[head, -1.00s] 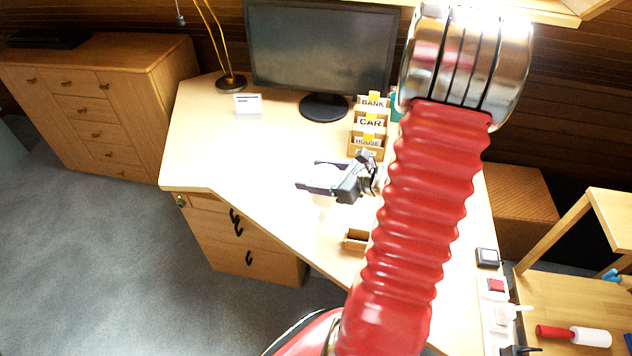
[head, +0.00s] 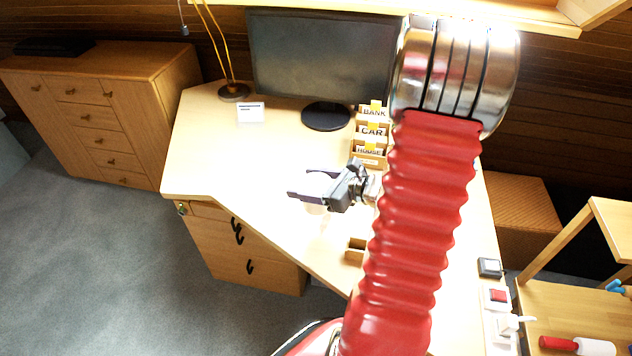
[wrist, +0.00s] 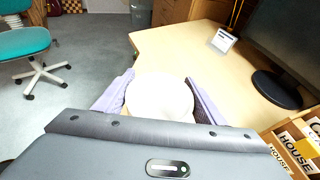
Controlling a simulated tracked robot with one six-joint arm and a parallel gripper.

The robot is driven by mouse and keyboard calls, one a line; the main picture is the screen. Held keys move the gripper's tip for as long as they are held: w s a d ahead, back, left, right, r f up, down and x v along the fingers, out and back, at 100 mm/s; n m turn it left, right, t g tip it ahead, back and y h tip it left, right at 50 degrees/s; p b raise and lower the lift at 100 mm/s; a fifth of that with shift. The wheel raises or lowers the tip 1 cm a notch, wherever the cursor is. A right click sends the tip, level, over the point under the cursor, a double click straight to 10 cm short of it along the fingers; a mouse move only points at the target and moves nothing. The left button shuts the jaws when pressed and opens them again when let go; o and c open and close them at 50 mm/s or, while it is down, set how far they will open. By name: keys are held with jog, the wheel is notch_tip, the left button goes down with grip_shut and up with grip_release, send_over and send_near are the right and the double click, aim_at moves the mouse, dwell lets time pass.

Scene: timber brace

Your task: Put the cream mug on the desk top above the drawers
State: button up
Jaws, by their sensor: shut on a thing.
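The cream mug (wrist: 160,96) sits between the two fingers of my gripper (wrist: 160,98) in the wrist view, and the fingers are shut on it. In the head view my gripper (head: 312,189) points left over the desk. Only a pale part of the mug (head: 315,208) shows below the fingers there, washed out against the bright wood. I cannot tell how high it is above the desk. The desk top (head: 205,150) is light wood, and its bare left part lies above the drawers (head: 245,250).
A monitor (head: 325,60), a lamp (head: 233,92) and a small white card (head: 250,113) stand along the back. A labelled card holder (head: 370,140) is beyond my gripper. A small wooden box (head: 355,250) sits near the front edge. The left desk area is clear.

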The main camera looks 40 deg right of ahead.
jog(key=w+a+f, duration=0.2)
jog(key=w+a, duration=0.1)
jog(key=a, duration=0.5)
jog(key=w+a+f+n+y, duration=0.1)
jog(key=w+a+f, duration=0.1)
jog(key=a, duration=0.6)
jog(key=w+a+f+n+g+y, duration=0.1)
jog(key=w+a+f, duration=0.1)
jog(key=w+a, duration=0.3)
jog(key=a, duration=0.3)
jog(key=shift+a+f, duration=0.2)
jog(key=shift+f, duration=0.1)
